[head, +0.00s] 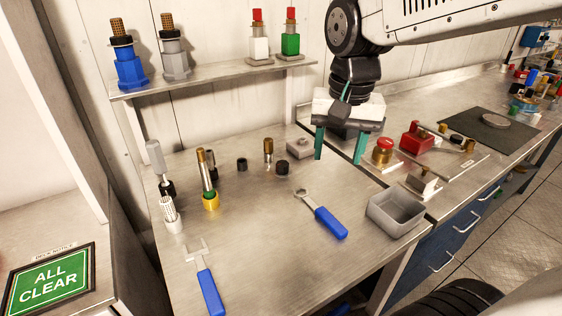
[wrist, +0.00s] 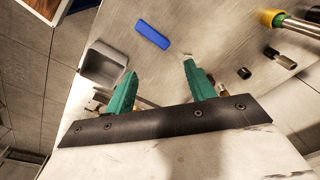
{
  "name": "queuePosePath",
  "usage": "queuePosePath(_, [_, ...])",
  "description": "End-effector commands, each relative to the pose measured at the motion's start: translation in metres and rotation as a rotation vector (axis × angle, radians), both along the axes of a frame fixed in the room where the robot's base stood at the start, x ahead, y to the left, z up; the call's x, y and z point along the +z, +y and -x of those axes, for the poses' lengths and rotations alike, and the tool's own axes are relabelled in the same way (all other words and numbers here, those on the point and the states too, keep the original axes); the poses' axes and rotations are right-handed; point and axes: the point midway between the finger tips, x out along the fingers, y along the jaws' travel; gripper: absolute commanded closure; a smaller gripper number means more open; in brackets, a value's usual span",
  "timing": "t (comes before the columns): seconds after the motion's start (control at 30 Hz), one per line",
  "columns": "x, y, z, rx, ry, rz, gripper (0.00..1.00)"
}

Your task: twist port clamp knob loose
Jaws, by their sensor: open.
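A clamp fixture (head: 440,153) lies on the right bench in the head view. I cannot tell which is the port clamp knob. My gripper (head: 338,158) hangs left of the fixture, pointing down, its green fingers apart with nothing between them. In the wrist view my gripper (wrist: 159,68) is also empty, above the bench; the clamp knob cannot be made out there.
A grey bin (head: 396,213) stands at the bench's right edge. A blue-handled ring wrench (head: 325,218) and a blue-handled fork tool (head: 208,286) lie on the bench. Upright fittings (head: 208,180) stand at left. A shelf (head: 215,77) with blue, grey, white and green parts is behind.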

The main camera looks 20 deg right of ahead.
Motion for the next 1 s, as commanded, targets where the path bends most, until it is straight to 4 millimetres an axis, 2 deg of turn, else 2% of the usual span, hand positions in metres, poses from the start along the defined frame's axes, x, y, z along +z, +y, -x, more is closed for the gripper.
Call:
queuePosePath(0.03, [-0.003,0.001,-0.020,-0.062,0.012,-0.004,0.45])
queuePosePath(0.27, [-0.026,0.008,-0.108,-0.380,0.038,-0.021,0.45])
queuePosePath(0.4, [-0.051,0.015,-0.159,-0.566,0.053,-0.027,0.45])
queuePosePath(0.5, [-0.070,0.019,-0.189,-0.683,0.060,-0.029,0.45])
queuePosePath(0.7, [-0.098,0.024,-0.225,-0.835,0.067,-0.031,0.45])
queuePosePath(0.87, [-0.110,0.026,-0.234,-0.877,0.069,-0.032,0.45])
queuePosePath(1.0, [-0.128,0.026,-0.234,-0.879,0.072,-0.031,0.45])
